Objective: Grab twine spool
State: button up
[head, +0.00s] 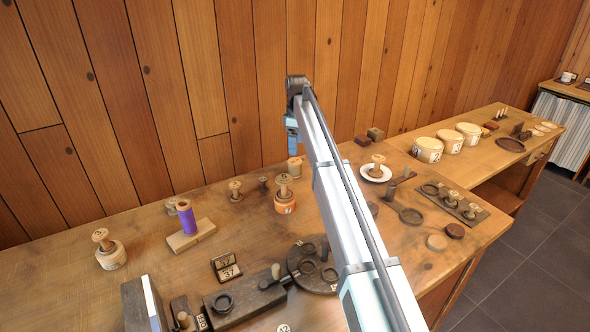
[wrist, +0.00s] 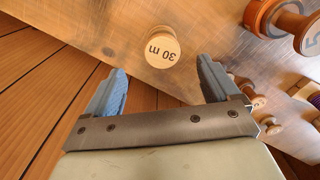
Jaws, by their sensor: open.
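A tan spool marked "30 m" (wrist: 161,47) stands on the bench; I take it to be the twine spool. In the head view it appears to be the pale spool (head: 294,169) near the wall, just below my gripper (head: 292,140). In the wrist view my gripper (wrist: 162,72) is open and empty. Its two blue fingers are spread wide. The spool lies ahead of the gap between them, apart from both. My arm passes close to the spool's right side in the head view.
An orange-banded spool (head: 285,199) stands nearby; it also shows in the wrist view (wrist: 268,17). Small wooden spools (head: 236,190) stand to the left. A purple spool (head: 187,216) stands on a block. A white saucer (head: 376,172) lies right of my arm. The plank wall is close behind.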

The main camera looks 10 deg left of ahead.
aim_at(295, 161)
notch_tip(295, 161, down, 5)
jog(key=shift+r, duration=0.2)
jog(key=shift+s+a+f, duration=0.1)
jog(key=shift+a+f, duration=0.05)
jog(key=shift+f, duration=1.2)
jog(key=shift+a+f, duration=0.1)
jog(key=shift+f, duration=1.2)
jog(key=shift+c, duration=0.4)
jog(key=c, duration=1.1)
